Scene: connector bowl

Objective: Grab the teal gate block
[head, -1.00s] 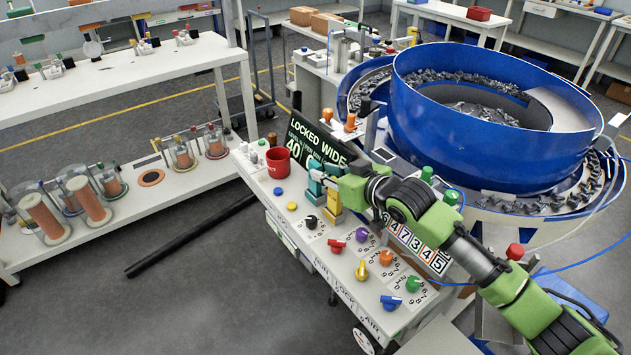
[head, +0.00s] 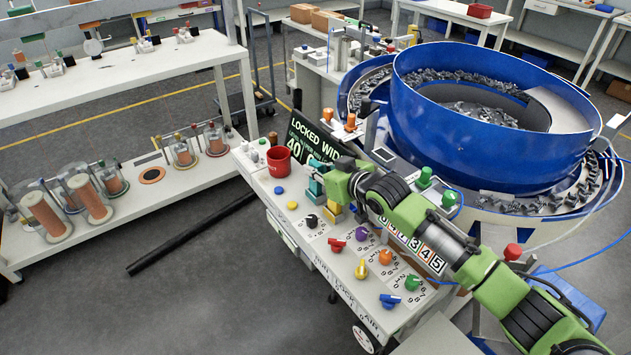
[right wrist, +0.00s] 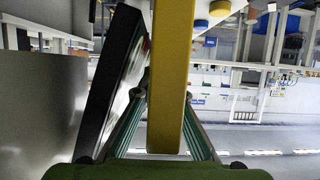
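The teal gate block (head: 315,187) stands on the white bench beside a yellow block (head: 333,208), partly covered by my right gripper. My right gripper (head: 320,172) is just above and behind the teal block in the head view, its fingers apart. The teal block is not clearly seen there. My left gripper is not in view.
A black display (head: 300,137) stands close behind my right gripper. A red mug (head: 279,162) is left of it. Several coloured knobs, such as a yellow one (head: 361,268), line the bench front. The large blue bowl (head: 480,120) stands behind my arm.

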